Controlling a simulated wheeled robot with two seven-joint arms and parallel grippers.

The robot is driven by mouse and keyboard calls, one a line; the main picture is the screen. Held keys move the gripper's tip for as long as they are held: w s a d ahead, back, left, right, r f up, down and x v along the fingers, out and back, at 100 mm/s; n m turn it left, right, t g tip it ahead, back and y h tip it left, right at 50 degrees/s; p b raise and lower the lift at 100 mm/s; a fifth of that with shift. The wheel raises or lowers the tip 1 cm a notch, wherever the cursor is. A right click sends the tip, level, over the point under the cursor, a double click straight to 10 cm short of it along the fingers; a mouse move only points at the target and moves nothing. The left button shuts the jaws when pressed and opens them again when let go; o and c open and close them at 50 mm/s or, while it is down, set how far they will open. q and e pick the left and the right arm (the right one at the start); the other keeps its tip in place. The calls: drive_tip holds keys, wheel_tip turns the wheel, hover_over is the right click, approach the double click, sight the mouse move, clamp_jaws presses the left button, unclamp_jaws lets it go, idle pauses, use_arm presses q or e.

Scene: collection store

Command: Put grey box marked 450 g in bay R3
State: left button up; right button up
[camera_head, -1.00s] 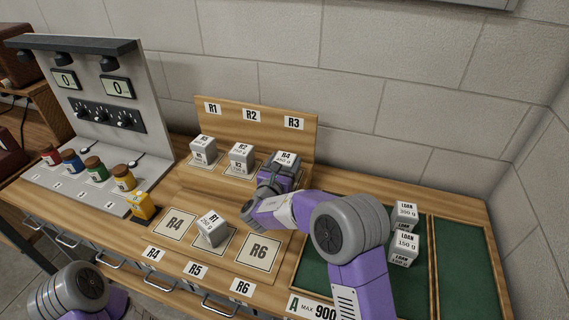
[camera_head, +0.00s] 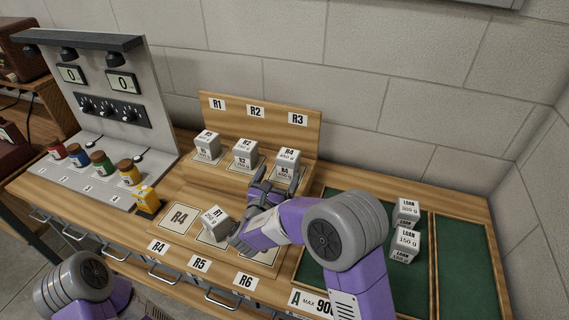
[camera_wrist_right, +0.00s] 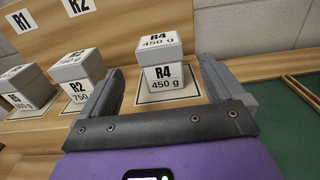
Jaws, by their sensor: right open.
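The grey box marked 450 g, with R4 on it (camera_head: 288,159), stands upright in the bay under the R3 label (camera_head: 297,119). In the right wrist view the box (camera_wrist_right: 162,62) reads R4 and 450 g and sits on its white-edged pad between my fingers, apart from them. My right gripper (camera_head: 274,176) is open just in front of the box, one finger to each side in the wrist view. My left arm shows at the lower left, but its gripper is out of view.
Grey boxes stand in bays R1 (camera_head: 207,144) and R2 (camera_head: 245,152). A box marked R1 (camera_head: 215,223) sits in the front row beside the empty R4 pad (camera_head: 178,217). Loan boxes (camera_head: 405,241) stand on green felt at right. Colored jars (camera_head: 102,164) stand left.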

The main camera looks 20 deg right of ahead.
drive_tip(key=v, duration=0.3)
drive_tip(key=shift+s+a, duration=0.15)
drive_tip(key=shift+s, duration=0.1)
